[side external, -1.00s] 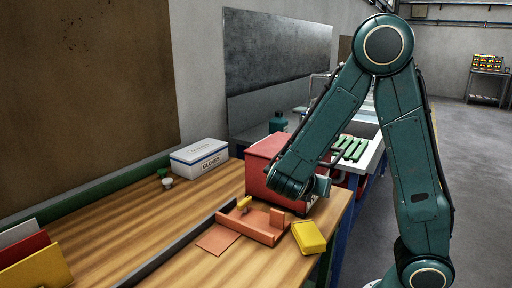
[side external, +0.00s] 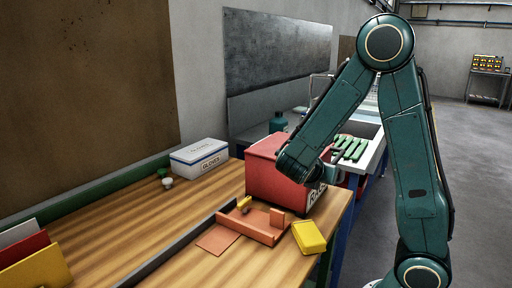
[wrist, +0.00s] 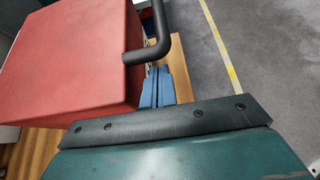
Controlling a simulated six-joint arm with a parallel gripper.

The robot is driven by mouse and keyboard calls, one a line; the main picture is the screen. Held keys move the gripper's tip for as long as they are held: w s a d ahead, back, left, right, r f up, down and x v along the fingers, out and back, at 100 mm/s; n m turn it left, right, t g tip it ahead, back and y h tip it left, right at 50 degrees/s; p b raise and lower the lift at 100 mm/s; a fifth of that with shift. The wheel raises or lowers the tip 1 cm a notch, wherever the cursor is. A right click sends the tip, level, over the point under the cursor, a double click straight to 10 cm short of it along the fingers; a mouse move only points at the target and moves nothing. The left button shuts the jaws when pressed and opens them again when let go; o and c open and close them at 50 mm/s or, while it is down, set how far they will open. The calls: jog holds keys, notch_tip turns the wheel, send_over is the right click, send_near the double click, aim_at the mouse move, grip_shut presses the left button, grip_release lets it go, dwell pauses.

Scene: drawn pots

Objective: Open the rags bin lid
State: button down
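The rags bin (side external: 262,178) is a red box at the right end of the wooden bench, with a white label (side external: 317,194) on its front, partly hidden by my arm. Its lid appears down. In the wrist view the red bin (wrist: 70,60) fills the upper left, and a black bent handle (wrist: 158,45) sticks out from its side. My gripper (wrist: 157,72) shows as two blue fingers close together, with tips just below the handle in the picture; I cannot tell if they touch it. In the side view my gripper (side external: 334,178) is mostly hidden behind my wrist, at the bin's front.
An orange tray (side external: 250,228) and a yellow box (side external: 308,237) lie in front of the bin. A white gloves box (side external: 200,158) stands to the left. Green gloves (side external: 350,147) lie on the table behind. Open floor (side external: 475,200) is at the right.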

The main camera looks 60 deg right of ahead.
jog(key=shift+d+r, duration=0.1)
jog(key=shift+r, duration=0.2)
jog(key=shift+r, duration=0.15)
notch_tip(320, 180, up, 11)
jog(key=w, duration=0.2)
jog(key=shift+f+n+g, duration=0.2)
jog(key=shift+n+g, duration=0.1)
dwell(0.3)
jog(key=shift+s+f, duration=0.1)
